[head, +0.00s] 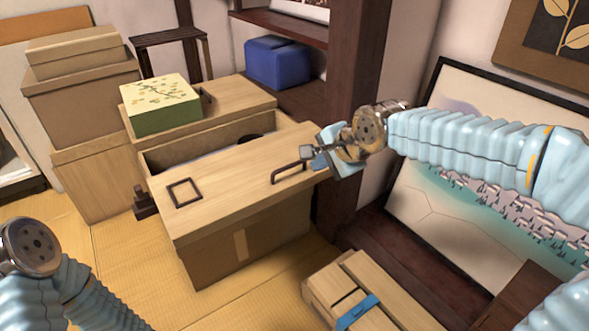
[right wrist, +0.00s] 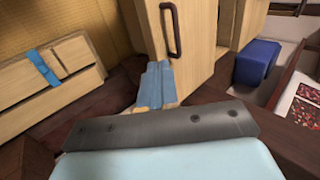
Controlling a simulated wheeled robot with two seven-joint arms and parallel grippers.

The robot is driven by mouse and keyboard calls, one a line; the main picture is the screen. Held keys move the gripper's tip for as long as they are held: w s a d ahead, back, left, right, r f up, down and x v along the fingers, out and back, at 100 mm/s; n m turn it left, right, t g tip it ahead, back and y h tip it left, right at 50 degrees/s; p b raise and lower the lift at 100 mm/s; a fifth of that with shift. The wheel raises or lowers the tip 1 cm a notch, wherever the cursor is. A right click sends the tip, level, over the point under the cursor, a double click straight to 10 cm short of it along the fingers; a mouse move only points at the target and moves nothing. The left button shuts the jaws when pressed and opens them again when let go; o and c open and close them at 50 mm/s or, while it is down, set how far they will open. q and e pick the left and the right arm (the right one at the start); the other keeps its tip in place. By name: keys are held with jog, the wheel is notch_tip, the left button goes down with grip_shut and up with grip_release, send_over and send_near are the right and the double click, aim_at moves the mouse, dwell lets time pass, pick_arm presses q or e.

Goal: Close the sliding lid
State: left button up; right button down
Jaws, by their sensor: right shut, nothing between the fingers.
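The sliding lid (head: 235,180) is a pale wooden board on top of a large wooden box (head: 215,262). It covers the front part of the box and leaves a gap at the back, where the inside and a dark round thing (head: 250,139) show. The lid has a dark bar handle (head: 289,172) near its right end, also seen in the right wrist view (right wrist: 172,30). My right gripper (head: 310,150) is shut and empty at the lid's right end, close to the handle; contact is unclear. Its blue fingers (right wrist: 157,84) sit together. My left arm shows at the lower left, its fingers out of view.
A green patterned box (head: 160,105) stands behind the opening. Stacked boxes (head: 85,95) are at the left. A dark post (head: 352,75) rises behind my right gripper. A wooden box with a blue band (head: 362,308) lies at the front right. Tatami at the front left is mostly clear.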

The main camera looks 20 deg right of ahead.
jog(key=x, duration=0.4)
jog(key=w+r+x, duration=0.1)
jog(key=x, duration=0.3)
jog(key=b+x, duration=0.1)
jog(key=x, duration=0.2)
jog(key=shift+w+a+f, duration=0.15)
jog(key=shift+w+a, duration=0.2)
jog(key=shift+w, duration=0.1)
pick_arm(q)
jog(key=shift+s+f, duration=0.1)
jog(key=shift+f, duration=0.5)
